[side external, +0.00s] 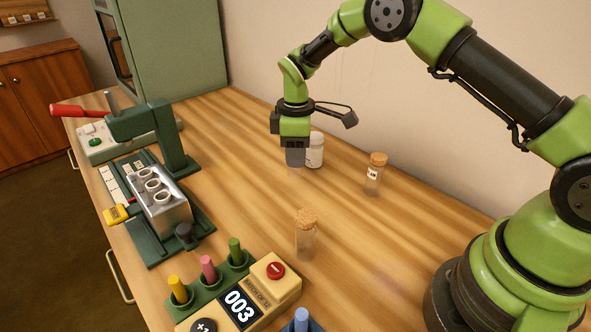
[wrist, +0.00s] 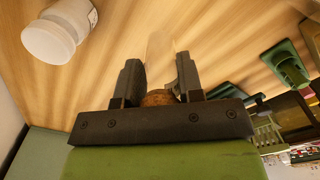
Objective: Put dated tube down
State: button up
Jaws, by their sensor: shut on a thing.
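My gripper (side external: 295,160) is low over the wooden table, right beside a white lidded jar. In the wrist view my gripper (wrist: 160,74) is shut on a corked clear tube; its brown cork (wrist: 158,97) shows between the fingers and its pale glass (wrist: 160,44) extends beyond them. In the side view the held tube is mostly hidden by the fingers, and I cannot tell whether it touches the table. No date or label on it is readable. Another corked tube with a white label (side external: 374,175) stands upright to the right.
The white jar (side external: 315,152) is close by; it also shows in the wrist view (wrist: 55,35). An unlabelled corked tube (side external: 306,240) stands nearer the front. A metal block with holes (side external: 165,210) sits in a green press at left. A counter box (side external: 240,303) is in front.

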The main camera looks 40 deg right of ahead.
jog(key=shift+f, duration=2.05)
jog(key=shift+f, duration=0.1)
jog(key=o, duration=0.9)
